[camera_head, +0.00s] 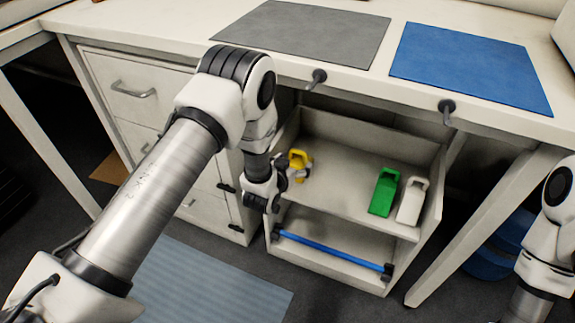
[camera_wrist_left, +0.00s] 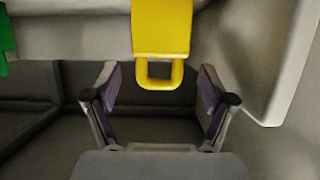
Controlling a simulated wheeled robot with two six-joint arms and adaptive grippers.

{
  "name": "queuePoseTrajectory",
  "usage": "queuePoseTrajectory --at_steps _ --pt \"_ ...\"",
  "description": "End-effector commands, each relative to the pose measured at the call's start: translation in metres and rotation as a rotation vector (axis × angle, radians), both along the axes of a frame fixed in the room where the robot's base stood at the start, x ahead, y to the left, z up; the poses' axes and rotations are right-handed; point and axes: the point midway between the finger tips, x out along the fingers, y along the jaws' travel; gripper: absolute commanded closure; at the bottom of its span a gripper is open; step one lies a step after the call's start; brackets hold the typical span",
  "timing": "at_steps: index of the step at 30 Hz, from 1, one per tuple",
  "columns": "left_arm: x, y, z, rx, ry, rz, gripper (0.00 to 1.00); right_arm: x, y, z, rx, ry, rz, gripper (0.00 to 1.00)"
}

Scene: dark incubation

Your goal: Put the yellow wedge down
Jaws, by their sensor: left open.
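The yellow wedge (camera_head: 299,157) is at the left end of the upper shelf (camera_head: 335,190) under the counter. In the left wrist view the yellow wedge (camera_wrist_left: 162,27) fills the top centre, its loop handle pointing toward my gripper. My left gripper (camera_head: 287,175) is beside the wedge at the shelf's left front. In the left wrist view the left gripper (camera_wrist_left: 157,72) is open, with one finger on each side of the handle and gaps on both sides. My right arm shows at the right edge, but its gripper is out of view.
A green wedge (camera_head: 383,192) and a white wedge (camera_head: 411,202) stand at the shelf's right end. A blue bar (camera_head: 332,251) runs across the front below. Grey (camera_head: 305,32) and blue (camera_head: 470,66) mats on the counter are clear. Drawers (camera_head: 133,92) stand left.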

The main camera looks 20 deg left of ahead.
Motion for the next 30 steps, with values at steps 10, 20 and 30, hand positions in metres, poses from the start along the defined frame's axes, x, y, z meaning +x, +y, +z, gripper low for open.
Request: queuePoseTrajectory --at_steps 10,20,30 --pt "-0.057 0.002 0.024 0.000 0.000 0.000 0.17 0.000 0.000 0.015 0.000 0.000 0.000 0.58" --pt "-0.122 0.013 -0.034 0.004 0.271 0.020 0.17 0.000 0.000 0.014 0.000 0.000 0.000 0.58" --pt "-0.385 0.028 -0.108 -0.009 1.140 0.060 0.17 0.000 0.000 0.014 0.000 0.000 0.000 0.58"
